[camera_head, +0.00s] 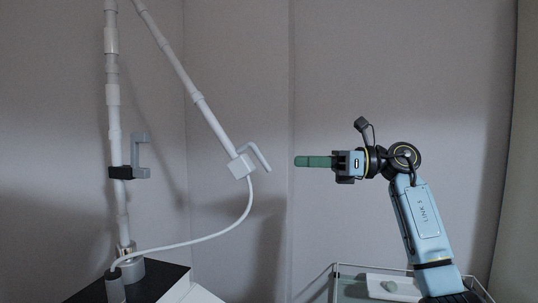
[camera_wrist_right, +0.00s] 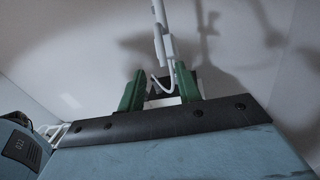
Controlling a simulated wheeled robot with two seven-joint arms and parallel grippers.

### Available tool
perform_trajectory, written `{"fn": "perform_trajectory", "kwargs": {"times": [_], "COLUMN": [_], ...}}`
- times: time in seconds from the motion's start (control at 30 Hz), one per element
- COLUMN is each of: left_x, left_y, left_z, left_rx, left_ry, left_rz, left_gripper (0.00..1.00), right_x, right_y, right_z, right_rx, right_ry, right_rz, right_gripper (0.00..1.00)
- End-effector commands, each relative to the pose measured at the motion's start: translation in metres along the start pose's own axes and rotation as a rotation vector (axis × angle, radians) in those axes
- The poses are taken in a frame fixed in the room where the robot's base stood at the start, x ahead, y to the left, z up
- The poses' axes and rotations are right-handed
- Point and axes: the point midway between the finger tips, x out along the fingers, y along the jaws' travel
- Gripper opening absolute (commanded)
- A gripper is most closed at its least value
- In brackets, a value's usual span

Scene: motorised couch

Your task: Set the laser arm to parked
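The laser arm (camera_head: 195,95) is a white jointed tube that slants down from the upper left. At its lower end is a pale block with a bent grey handle (camera_head: 258,157). A white cable hangs from it to the base. An upright white post (camera_head: 115,130) stands at the left and carries a grey hook-shaped bracket (camera_head: 142,152) on a black clamp. My right gripper (camera_head: 299,161) points left, a little to the right of the handle and apart from it. In the right wrist view its green fingers (camera_wrist_right: 158,92) stand apart, with the white arm beyond them. My left gripper is not in view.
A clear-walled tray or cart (camera_head: 340,284) holding a white item (camera_head: 392,287) with a green piece stands below my right arm. A black-topped white cabinet (camera_head: 165,279) is under the post at lower left. The space between the handle and my right gripper is clear.

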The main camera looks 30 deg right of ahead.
Motion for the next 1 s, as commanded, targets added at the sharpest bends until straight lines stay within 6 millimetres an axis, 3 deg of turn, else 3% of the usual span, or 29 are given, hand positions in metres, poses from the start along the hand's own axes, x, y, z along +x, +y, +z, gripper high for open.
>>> {"fn": "perform_trajectory", "kwargs": {"times": [0.03, 0.1, 0.3, 0.4, 0.8, 1.0], "left_x": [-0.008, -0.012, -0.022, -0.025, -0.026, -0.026], "left_y": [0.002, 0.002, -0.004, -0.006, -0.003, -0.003], "left_z": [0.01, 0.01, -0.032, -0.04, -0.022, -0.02], "left_rx": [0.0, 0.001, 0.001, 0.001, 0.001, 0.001], "left_ry": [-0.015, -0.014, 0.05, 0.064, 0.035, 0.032], "left_rz": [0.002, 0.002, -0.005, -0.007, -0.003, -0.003], "left_gripper": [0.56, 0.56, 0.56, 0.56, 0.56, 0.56], "right_x": [0.013, 0.028, 0.061, 0.072, 0.08, 0.079], "right_y": [0.001, 0.002, 0.001, 0.001, 0.0, 0.0], "right_z": [0.003, 0.004, 0.003, 0.002, 0.0, 0.0], "right_rx": [0.001, 0.0, 0.0, 0.0, 0.0, 0.0], "right_ry": [-0.002, -0.003, -0.002, -0.002, -0.001, -0.001], "right_rz": [0.006, 0.005, 0.003, 0.002, 0.0, 0.0], "right_gripper": [0.34, 0.34, 0.34, 0.34, 0.34, 0.09]}}
